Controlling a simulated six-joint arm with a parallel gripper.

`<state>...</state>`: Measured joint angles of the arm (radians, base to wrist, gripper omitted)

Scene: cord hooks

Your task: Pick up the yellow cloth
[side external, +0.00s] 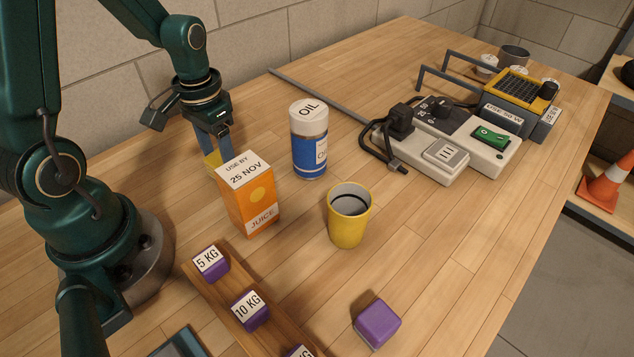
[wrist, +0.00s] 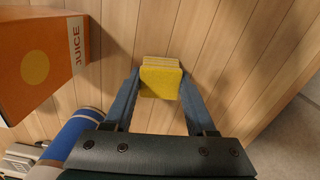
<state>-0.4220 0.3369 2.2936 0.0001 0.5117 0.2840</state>
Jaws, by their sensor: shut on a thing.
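The yellow cloth (wrist: 160,80) is a small folded pad between my two blue fingers in the wrist view. My gripper (wrist: 158,82) is shut on it, with a finger against each side. In the side external view my gripper (side external: 213,153) points down behind the juice carton, and a bit of the yellow cloth (side external: 213,159) shows at its fingertips. The carton hides the lower part there, so I cannot tell whether the cloth touches the table.
The orange juice carton (side external: 248,198) stands close to my gripper. The blue oil can (side external: 309,145) and a yellow cup (side external: 349,215) stand to the right. Purple weights (side external: 250,310) sit on a wooden strip in front. A power strip (side external: 445,145) with a cord lies farther right.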

